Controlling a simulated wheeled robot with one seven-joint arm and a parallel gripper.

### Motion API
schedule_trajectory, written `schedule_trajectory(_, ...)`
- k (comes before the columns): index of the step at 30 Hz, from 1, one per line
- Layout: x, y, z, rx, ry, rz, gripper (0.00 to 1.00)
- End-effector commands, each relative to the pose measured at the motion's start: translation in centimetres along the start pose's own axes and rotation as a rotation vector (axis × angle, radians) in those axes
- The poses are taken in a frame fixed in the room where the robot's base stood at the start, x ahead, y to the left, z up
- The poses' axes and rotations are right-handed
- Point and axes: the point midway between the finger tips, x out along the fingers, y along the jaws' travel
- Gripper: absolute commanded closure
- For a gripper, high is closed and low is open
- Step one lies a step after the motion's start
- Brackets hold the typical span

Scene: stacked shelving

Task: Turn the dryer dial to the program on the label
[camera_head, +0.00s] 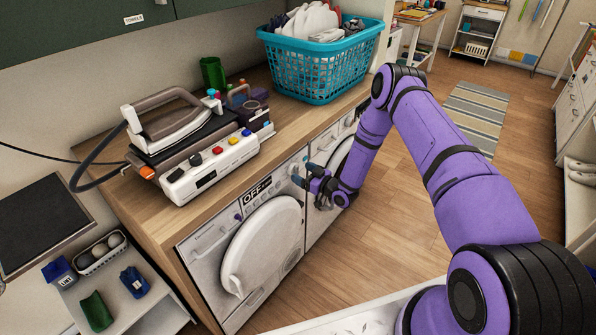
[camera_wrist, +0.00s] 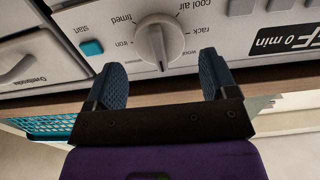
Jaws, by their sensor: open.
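The dryer (camera_head: 264,248) is a white machine with a round door under the wooden counter, and its display (camera_head: 257,190) reads OFF. In the wrist view, the grey dial (camera_wrist: 157,42) sits on the panel with a ring of words, including timed, cool air, rack, iron and wool. A thin mark on the knob points toward the bottom of the picture, between iron and wool. My gripper (camera_wrist: 161,70) is open and empty, its fingers either side of the dial's lower side, without clear contact. In the head view, my gripper (camera_head: 303,175) is at the panel's right end.
A teal start button (camera_wrist: 92,48) is beside the dial. A second machine's door (camera_head: 340,160) is right of my gripper. The counter holds a steam iron (camera_head: 165,115) and a teal laundry basket (camera_head: 320,75). A TOWELS label (camera_head: 134,19) is on the wall cabinet.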

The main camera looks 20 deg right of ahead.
Motion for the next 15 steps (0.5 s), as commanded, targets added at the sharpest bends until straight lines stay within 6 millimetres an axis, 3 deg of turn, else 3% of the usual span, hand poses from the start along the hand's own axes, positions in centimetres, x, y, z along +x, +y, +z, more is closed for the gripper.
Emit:
schedule_trajectory(6, 2.2, 0.0, 0.0, -0.001, 0.0, -0.001, 0.21)
schedule_trajectory(15, 2.6, 0.0, 0.0, 0.0, 0.0, 0.0, 0.21)
